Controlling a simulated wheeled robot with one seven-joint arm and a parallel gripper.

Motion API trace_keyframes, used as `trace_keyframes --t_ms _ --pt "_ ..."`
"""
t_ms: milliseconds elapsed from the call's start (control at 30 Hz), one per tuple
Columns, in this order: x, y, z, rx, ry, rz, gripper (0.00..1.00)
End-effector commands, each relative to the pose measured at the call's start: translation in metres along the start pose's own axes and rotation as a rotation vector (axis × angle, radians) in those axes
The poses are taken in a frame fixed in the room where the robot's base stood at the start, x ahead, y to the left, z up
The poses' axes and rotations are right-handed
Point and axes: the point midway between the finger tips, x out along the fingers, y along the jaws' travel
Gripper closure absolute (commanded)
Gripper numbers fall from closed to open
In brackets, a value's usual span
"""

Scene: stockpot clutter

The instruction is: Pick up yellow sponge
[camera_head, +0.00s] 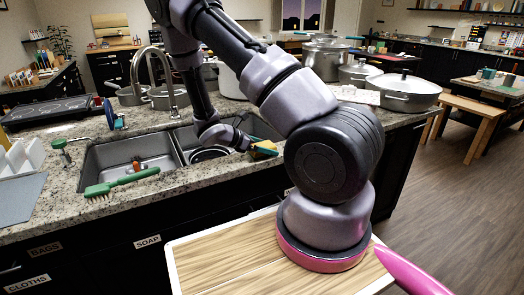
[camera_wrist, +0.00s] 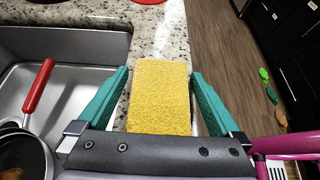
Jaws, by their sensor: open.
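The yellow sponge (camera_wrist: 160,97) lies at the edge of the granite counter beside the sink, long side running away from me in the wrist view. My gripper (camera_wrist: 160,76) is open, with one green finger on each side of the sponge. A gap shows on both sides, so the fingers seem apart from it. The sponge's near end is hidden behind the gripper body. In the head view the sponge (camera_head: 265,147) shows small at the right end of the sink, beside my gripper (camera_head: 258,142).
The double sink (camera_head: 130,155) opens to the left, holding a pan (camera_wrist: 22,157) and a red-handled tool (camera_wrist: 38,86). A green brush (camera_head: 122,182) lies on the front counter edge. Several pots, including a lidded one (camera_head: 404,91), stand right and behind.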

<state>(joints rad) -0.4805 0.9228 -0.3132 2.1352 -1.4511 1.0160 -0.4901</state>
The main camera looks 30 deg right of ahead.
Motion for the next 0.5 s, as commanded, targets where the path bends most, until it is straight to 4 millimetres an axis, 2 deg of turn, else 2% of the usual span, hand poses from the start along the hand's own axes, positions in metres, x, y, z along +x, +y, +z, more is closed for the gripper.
trace_keyframes --t_ms 200,233,367,400,433,500 --pt "0.0029 0.0001 -0.0001 0.000 0.001 0.001 0.00" --pt "0.0028 0.0001 -0.0001 0.000 0.001 0.001 0.04" --pt "0.0027 0.0001 -0.0001 0.000 0.001 0.001 0.54" --pt "0.0027 0.0001 -0.0001 0.000 0.001 0.001 0.69" --pt "0.0027 0.0001 -0.0001 0.000 0.001 0.001 0.76" --pt "0.0027 0.0001 -0.0001 0.000 0.001 0.001 0.76"
